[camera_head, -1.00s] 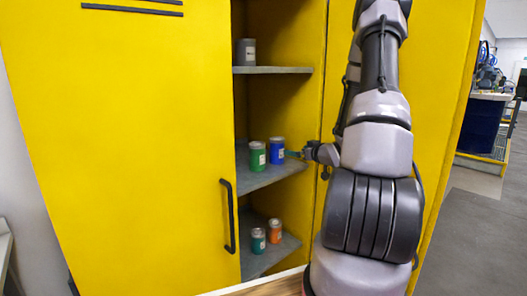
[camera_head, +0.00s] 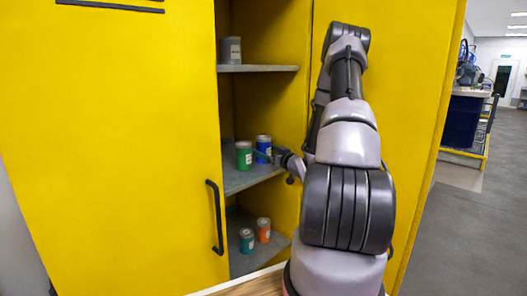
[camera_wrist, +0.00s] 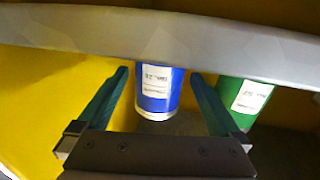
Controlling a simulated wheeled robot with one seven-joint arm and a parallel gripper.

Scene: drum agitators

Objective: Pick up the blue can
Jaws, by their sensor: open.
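The blue can (camera_head: 264,147) stands upright on the middle shelf of the yellow cabinet, in the head view. It has a white label and shows large in the wrist view (camera_wrist: 153,102). My gripper (camera_wrist: 160,85) is open, its two teal fingers pointing at the can, one to each side in the picture. I cannot tell whether they touch it. In the head view my gripper (camera_head: 268,155) is at the can's right front and hides part of it.
A green can (camera_head: 243,157) stands close to the left of the blue can; the wrist view shows it (camera_wrist: 245,100) just beyond the right finger. A grey can (camera_head: 231,50) is on the upper shelf. Teal (camera_head: 246,240) and orange (camera_head: 263,230) cans are below. A yellow door (camera_head: 110,150) stands left.

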